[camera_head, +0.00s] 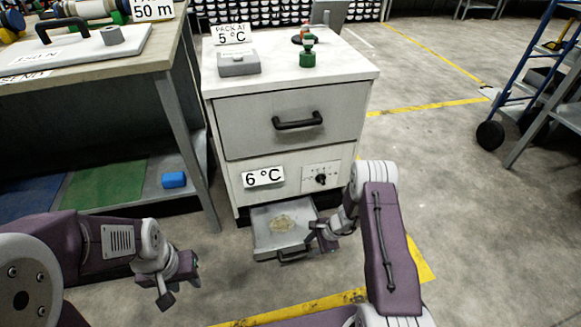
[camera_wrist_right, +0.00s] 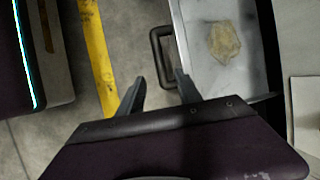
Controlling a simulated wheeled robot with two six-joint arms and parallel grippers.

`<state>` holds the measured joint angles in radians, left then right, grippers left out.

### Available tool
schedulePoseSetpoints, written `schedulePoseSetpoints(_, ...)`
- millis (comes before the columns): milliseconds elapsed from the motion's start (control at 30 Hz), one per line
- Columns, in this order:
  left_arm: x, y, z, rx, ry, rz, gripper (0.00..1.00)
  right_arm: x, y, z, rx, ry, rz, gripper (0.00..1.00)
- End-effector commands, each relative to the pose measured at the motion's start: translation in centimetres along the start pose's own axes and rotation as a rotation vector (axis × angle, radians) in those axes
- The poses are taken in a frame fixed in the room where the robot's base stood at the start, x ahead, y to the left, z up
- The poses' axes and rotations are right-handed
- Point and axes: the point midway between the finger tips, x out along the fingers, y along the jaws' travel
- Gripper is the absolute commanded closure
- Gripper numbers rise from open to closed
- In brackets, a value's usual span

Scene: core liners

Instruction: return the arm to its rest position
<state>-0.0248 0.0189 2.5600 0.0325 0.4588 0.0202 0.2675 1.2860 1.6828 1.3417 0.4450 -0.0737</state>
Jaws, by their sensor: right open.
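My right gripper (camera_head: 314,236) is beside the front of the low pulled-out drawer (camera_head: 262,236) of the white cabinet. In the right wrist view the right gripper (camera_wrist_right: 160,88) is open, with nothing between its fingers. The black drawer handle (camera_wrist_right: 157,58) lies just beyond the fingertips; I cannot tell whether they touch. The handle also shows in the head view (camera_head: 292,256). A yellowish patch (camera_wrist_right: 223,42) lies inside the drawer. My left gripper (camera_head: 180,290) hangs over the floor at the lower left, its fingers apart and empty.
The white cabinet (camera_head: 290,125) has a shut upper drawer, a "6 °C" label (camera_head: 263,177) and a dial (camera_head: 321,178). A grey box (camera_head: 239,64) and a green object (camera_head: 307,56) stand on top. A workbench (camera_head: 170,50) is at left. A blue-framed cart (camera_head: 520,95) stands at right.

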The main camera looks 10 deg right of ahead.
Motion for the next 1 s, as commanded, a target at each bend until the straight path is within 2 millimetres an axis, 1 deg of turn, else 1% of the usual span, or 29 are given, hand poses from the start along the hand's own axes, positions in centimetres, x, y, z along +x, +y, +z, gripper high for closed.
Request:
schedulePoseSetpoints(100, -0.2, 0.0, 0.0, 0.0, 0.0, 0.0, 0.64, -0.1, -0.1, 0.3, -0.005, -0.001, 0.001, 0.59)
schedulePoseSetpoints(133, -0.4, 0.0, 0.0, 0.0, 0.0, 0.0, 0.64, -0.4, -0.5, 0.5, -0.014, 0.0, -0.003, 0.59)
schedulePoseSetpoints(167, -0.5, 0.0, -0.1, 0.0, 0.0, 0.0, 0.64, -1.0, -1.2, 0.8, -0.026, 0.003, -0.014, 0.59)
schedulePoseSetpoints(233, -1.0, 0.0, -0.1, 0.0, 0.0, 0.0, 0.64, -3.1, -4.1, 1.9, -0.07, 0.016, -0.06, 0.59)
schedulePoseSetpoints(267, -1.3, 0.0, -0.1, 0.0, 0.0, 0.0, 0.64, -4.6, -5.7, 2.7, -0.096, 0.023, -0.087, 0.59)
schedulePoseSetpoints(300, -1.7, 0.0, -0.2, 0.0, 0.0, 0.0, 0.64, -7.0, -7.8, 4.3, -0.138, 0.031, -0.122, 0.59)
schedulePoseSetpoints(367, -2.5, 0.1, -0.2, 0.0, 0.0, 0.0, 0.64, -11.3, -10.0, 7.4, -0.245, 0.044, -0.155, 0.59)
schedulePoseSetpoints(400, -2.9, 0.1, -0.3, 0.0, 0.0, 0.0, 0.64, -14.1, -10.5, 9.6, -0.336, 0.054, -0.161, 0.59)
schedulePoseSetpoints(467, -3.4, 0.1, -0.4, 0.0, 0.0, 0.0, 0.64, -17.9, -10.2, 12.6, -0.476, 0.072, -0.153, 0.59)
schedulePoseSetpoints(500, -3.7, 0.1, -0.4, 0.0, 0.0, 0.0, 0.64, -20.0, -9.5, 14.1, -0.566, 0.086, -0.14, 0.59)
schedulePoseSetpoints(567, -4.1, 0.1, -0.4, 0.0, 0.0, 0.0, 0.64, -22.7, -8.0, 16.0, -0.695, 0.108, -0.115, 0.59)
schedulePoseSetpoints(600, -4.3, 0.1, -0.5, 0.0, 0.0, 0.0, 0.64, -24.2, -6.8, 16.9, -0.775, 0.122, -0.094, 0.59)
schedulePoseSetpoints(667, -4.6, 0.1, -0.5, 0.0, 0.0, 0.0, 0.64, -26.2, -4.9, 17.9, -0.888, 0.146, -0.06, 0.59)
schedulePoseSetpoints(733, -4.9, 0.1, -0.5, 0.0, 0.0, 0.0, 0.64, -28.1, -2.4, 18.5, -1.015, 0.174, -0.013, 0.59)
schedulePoseSetpoints(767, -5.0, 0.1, -0.5, 0.0, 0.0, 0.0, 0.64, -28.8, -1.3, 18.6, -1.068, 0.187, 0.01, 0.59)
schedulePoseSetpoints(800, -5.2, 0.1, -0.5, 0.0, 0.0, 0.0, 0.64, -29.6, 0.4, 18.6, -1.141, 0.203, 0.047, 0.59)
schedulePoseSetpoints(867, -5.3, 0.1, -0.6, 0.0, 0.0, 0.0, 0.64, -30.5, 3.0, 18.1, -1.246, 0.226, 0.112, 0.59)
schedulePoseSetpoints(933, -5.2, 0.1, -0.5, 0.0, 0.0, 0.0, 0.64, -30.9, 6.1, 16.8, -1.349, 0.239, 0.204, 0.59)
schedulePoseSetpoints(967, -5.1, 0.1, -0.5, 0.0, 0.0, 0.0, 0.64, -30.8, 7.5, 16.1, -1.387, 0.237, 0.251, 0.59)
schedulePoseSetpoints(1000, -5.1, 0.1, -0.5, 0.0, 0.0, 0.0, 0.64, -30.6, 9.3, 15.2, -1.433, 0.225, 0.318, 0.59)
